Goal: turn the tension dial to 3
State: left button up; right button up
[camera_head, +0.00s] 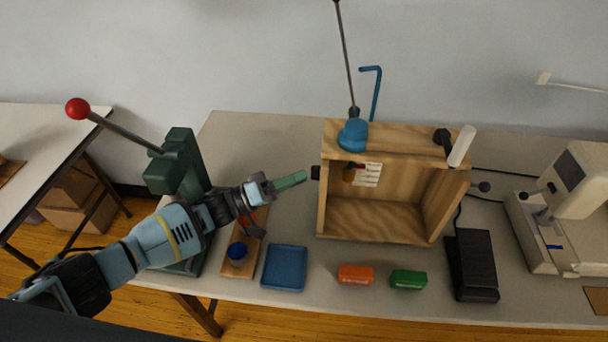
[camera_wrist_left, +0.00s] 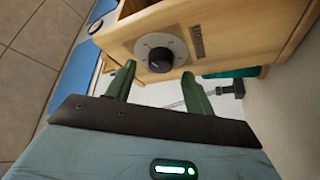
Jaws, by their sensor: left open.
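The tension dial is a black round knob (camera_wrist_left: 160,59) on a grey round plate with marks too small to read. In the head view the dial (camera_head: 315,172) sticks out from the left side of the open wooden box (camera_head: 372,222). My left gripper (camera_head: 296,179) is just left of the dial and points at it. In the left wrist view my left gripper (camera_wrist_left: 158,80) is open, with its green fingers apart and the knob ahead, roughly between the fingertips. I cannot tell which number the dial points to. My right gripper is not in view.
A blue tray (camera_head: 284,268), an orange block (camera_head: 356,275) and a green block (camera_head: 408,280) lie in front of the box. A black pedal (camera_head: 472,265) and a sewing machine (camera_head: 575,205) stand to the right. A green lever press (camera_head: 178,165) stands at left.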

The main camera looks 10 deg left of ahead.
pick_arm(q)
jog(key=shift+x, duration=1.2)
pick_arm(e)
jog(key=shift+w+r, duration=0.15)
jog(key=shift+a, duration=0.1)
pick_arm(q)
jog(key=c, duration=1)
jog(key=shift+o, duration=0.2)
jog(key=shift+w+f+m+g+h+b, duration=0.1)
jog(key=shift+m+g+h+b, duration=0.5)
jog(key=shift+m+b, duration=0.8)
jog(key=shift+w+f+m+g+h+b, duration=0.1)
jog(key=shift+m+g+h+b, duration=0.5)
jog(key=shift+m+b, duration=0.85)
jog(key=shift+f+m+g+h+b, duration=0.1)
jog(key=shift+m+g+h+b, duration=0.7)
jog(key=shift+m, duration=1.05)
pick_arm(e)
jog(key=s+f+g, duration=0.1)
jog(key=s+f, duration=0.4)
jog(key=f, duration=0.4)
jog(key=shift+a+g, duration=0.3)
